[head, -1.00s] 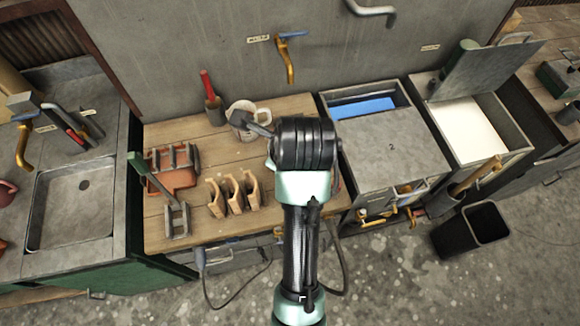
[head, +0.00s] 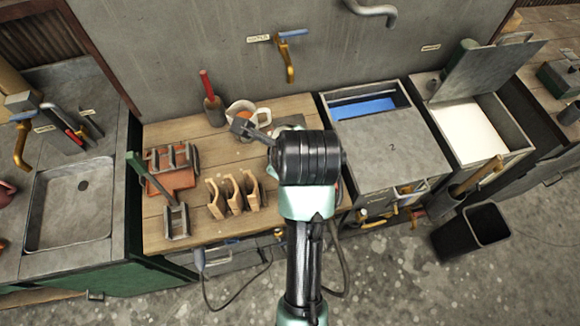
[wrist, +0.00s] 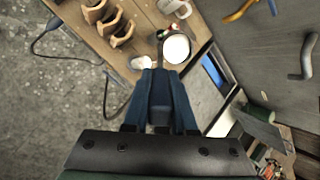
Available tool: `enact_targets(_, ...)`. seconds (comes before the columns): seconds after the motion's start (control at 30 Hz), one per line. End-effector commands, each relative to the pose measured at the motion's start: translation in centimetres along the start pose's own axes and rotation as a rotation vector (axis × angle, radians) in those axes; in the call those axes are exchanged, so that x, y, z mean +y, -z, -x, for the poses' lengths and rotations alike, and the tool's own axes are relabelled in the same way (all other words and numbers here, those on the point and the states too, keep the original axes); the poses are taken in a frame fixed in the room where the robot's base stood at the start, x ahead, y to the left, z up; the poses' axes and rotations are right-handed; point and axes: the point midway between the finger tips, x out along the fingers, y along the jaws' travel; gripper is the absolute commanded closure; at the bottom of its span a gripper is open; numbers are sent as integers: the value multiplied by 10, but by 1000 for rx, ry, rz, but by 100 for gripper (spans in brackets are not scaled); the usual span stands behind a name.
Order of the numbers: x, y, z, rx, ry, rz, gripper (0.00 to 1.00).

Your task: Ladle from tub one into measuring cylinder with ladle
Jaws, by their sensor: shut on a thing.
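My gripper (wrist: 155,88) shows in the wrist view with its dark blue fingers close together, shut on the ladle, whose handle is mostly hidden between them. In the head view my arm hides the fingers. A small pale round shape (wrist: 140,62) lies just beyond the fingertips; I cannot tell if it is the ladle's bowl. A larger white disc with a dark rim (wrist: 176,48) lies beyond, to the right. I cannot make out the measuring cylinder for sure. An open tub of white contents (head: 468,128) stands at right; its number is not readable.
A grey-lidded tub marked 2 (head: 385,152) shows blue inside at the back. A black bin (head: 470,230) is on the floor.

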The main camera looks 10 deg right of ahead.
Motion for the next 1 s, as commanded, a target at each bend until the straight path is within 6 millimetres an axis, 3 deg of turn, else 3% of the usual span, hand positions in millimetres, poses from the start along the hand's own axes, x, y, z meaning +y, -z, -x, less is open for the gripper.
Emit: enact_targets(1.0,4,4,1,-34,36,0,100)
